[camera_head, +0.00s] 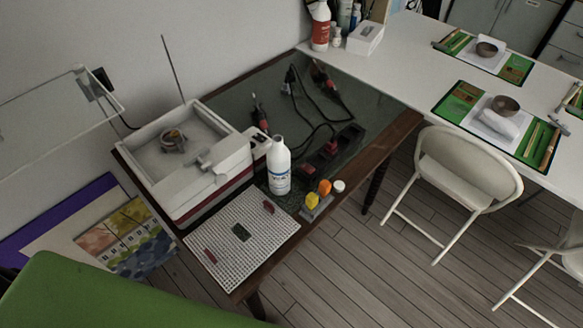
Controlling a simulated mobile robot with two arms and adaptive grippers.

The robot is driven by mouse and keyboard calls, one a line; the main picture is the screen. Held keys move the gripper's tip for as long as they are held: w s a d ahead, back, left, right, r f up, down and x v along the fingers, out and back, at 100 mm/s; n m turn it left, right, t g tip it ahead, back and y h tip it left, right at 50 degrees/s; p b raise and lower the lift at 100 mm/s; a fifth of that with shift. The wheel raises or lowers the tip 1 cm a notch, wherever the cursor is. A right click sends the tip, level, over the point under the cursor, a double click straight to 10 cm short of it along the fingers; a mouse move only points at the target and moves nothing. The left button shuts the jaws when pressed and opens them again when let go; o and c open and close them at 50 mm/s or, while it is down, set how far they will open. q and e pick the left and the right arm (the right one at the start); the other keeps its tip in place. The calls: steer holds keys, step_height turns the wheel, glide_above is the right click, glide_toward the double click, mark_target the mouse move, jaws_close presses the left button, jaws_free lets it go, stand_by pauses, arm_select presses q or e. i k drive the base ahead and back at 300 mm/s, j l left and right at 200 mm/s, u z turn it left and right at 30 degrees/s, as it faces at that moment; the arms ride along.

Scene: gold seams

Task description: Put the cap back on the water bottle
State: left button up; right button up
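A white bottle (278,168) with a blue-marked label stands upright near the front right part of the dark glass-topped table. Its narrow top is too small to tell clearly whether anything sits on it. A small round white piece (338,186), which looks like a cap, lies near the table's right front edge, apart from the bottle. Neither of my grippers shows in the head view.
Yellow and orange-topped items (318,194) stand between bottle and white piece. A white machine (190,160) and gridded mat (240,235) lie left. Black cables and red-tipped tools (320,75) lie behind. A folding chair (465,168) stands right; a white table (405,60) adjoins.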

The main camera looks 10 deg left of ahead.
mark_target(278, 155)
steer(key=i+l, duration=0.15)
steer(key=l, duration=0.2)
steer(key=i+l, duration=0.1)
steer(key=l, duration=0.25)
steer(key=i+l, duration=0.15)
steer(key=l, duration=0.15)
steer(key=i+l, duration=0.15)
steer(key=l, duration=0.2)
steer(key=i+l, duration=0.15)
steer(key=l, duration=0.2)
steer(key=l+u, duration=0.1)
steer(key=u, duration=1.85)
